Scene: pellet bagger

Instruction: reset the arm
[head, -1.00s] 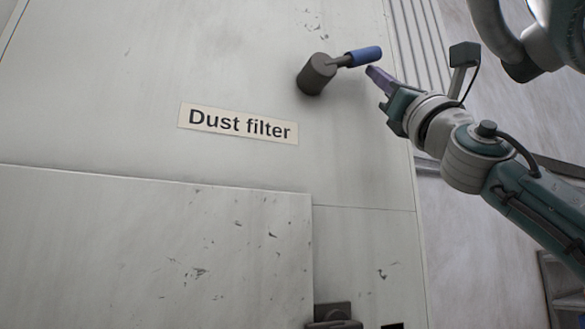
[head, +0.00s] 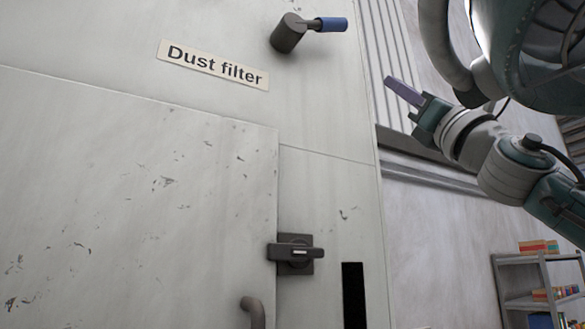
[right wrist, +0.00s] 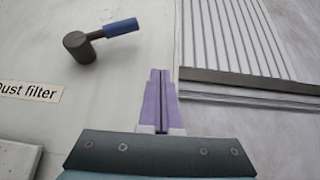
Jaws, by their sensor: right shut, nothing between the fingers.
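My right gripper (head: 404,92) is shut and empty, its purple fingers together, to the right of the machine's front in the head view. It also shows in the right wrist view (right wrist: 159,75), fingers closed side by side. A dark lever with a blue grip (head: 331,24) sticks out of the panel above the "Dust filter" label (head: 213,64). The lever shows in the right wrist view (right wrist: 120,27), up and left of the fingers and apart from them. My left gripper is in neither view.
A door panel (head: 130,190) with a dark rotary latch (head: 293,253) and a curved handle (head: 254,311) fills the lower left. A dark slot (head: 353,295) lies right of the latch. A shelf (head: 535,300) with boxes stands at the lower right.

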